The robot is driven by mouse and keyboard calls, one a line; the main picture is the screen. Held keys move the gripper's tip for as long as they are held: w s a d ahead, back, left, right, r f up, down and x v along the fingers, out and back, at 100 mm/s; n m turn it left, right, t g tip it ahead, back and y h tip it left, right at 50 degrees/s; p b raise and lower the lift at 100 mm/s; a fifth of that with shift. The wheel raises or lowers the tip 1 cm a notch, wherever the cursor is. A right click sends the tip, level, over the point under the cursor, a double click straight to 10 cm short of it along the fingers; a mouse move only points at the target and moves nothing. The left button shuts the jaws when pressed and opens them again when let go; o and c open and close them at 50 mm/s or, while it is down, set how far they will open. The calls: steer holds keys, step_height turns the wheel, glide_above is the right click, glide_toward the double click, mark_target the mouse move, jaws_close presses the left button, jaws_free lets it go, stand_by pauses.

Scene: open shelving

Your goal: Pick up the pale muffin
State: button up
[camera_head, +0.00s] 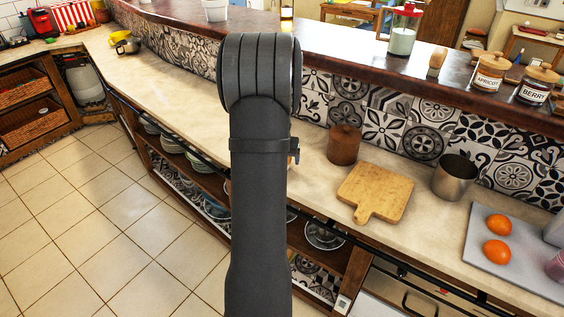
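I cannot make out a pale muffin in this view. My dark grey arm rises through the middle of the picture and bends over at the top, hiding part of the counter and shelves behind it. My gripper is not seen; the arm may hide it. A small dark part with a hint of blue and orange shows at the arm's right edge, too small to identify.
The pale counter (165,82) holds a brown wooden canister (343,146), a cutting board (376,192), a metal cup (455,177) and a grey tray (481,226) with two oranges. The raised dark ledge (345,51) carries jars. Tiled floor (110,225) is clear at left.

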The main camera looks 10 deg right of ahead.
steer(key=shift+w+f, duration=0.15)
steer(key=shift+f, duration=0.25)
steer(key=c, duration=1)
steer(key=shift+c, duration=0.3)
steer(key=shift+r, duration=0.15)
